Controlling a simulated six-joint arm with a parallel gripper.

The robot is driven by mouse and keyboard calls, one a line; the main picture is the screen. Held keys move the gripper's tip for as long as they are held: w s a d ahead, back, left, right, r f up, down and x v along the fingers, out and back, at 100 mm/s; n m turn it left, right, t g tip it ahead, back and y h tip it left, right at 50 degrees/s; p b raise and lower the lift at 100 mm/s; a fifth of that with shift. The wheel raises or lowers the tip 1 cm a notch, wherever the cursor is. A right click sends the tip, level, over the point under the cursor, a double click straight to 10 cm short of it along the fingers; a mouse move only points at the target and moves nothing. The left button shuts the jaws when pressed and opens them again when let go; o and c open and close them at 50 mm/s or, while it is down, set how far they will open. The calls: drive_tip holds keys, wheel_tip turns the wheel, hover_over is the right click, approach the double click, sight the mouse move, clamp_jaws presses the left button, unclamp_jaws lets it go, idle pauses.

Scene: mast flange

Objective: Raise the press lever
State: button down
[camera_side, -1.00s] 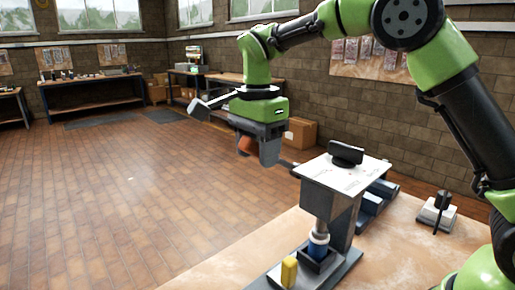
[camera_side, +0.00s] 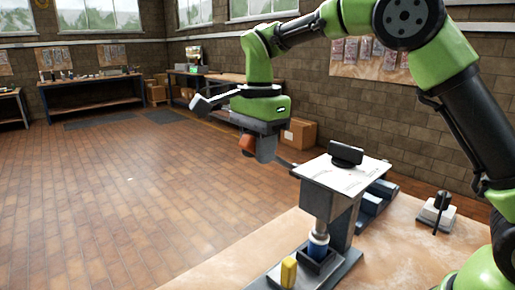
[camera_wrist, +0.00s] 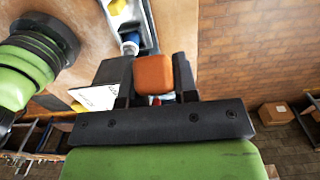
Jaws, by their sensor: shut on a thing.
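The press (camera_side: 343,172) stands on the bench, with a white sheet and a black block on its top. Its lever sticks out to the left of the press and ends in an orange knob (camera_side: 247,143) at my gripper (camera_side: 259,147). In the wrist view the orange knob (camera_wrist: 153,73) sits between the two dark fingers, and my gripper (camera_wrist: 152,80) is shut on it. Most of the lever's bar is hidden by the gripper. Below the press head is a blue cylinder (camera_side: 318,247) in a dark holder.
A yellow block (camera_side: 289,272) stands on the press base at the front. Blue parts (camera_side: 377,196) lie behind the press. Left of the bench is open floor.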

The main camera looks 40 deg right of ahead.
drive_tip(key=shift+d+r+y, duration=0.75)
drive_tip(key=shift+r+y, duration=0.05)
drive_tip(key=shift+r, duration=0.05)
drive_tip(key=d+r+y, duration=0.2)
drive_tip(key=d+y, duration=0.1)
drive_tip(key=d+r+y, duration=0.1)
drive_tip(key=shift+d, duration=0.3)
drive_tip(key=d+y, duration=0.7)
drive_tip(key=shift+d+r, duration=0.35)
drive_tip(key=shift+r, duration=0.1)
drive_tip(key=c, duration=0.9)
unclamp_jaws()
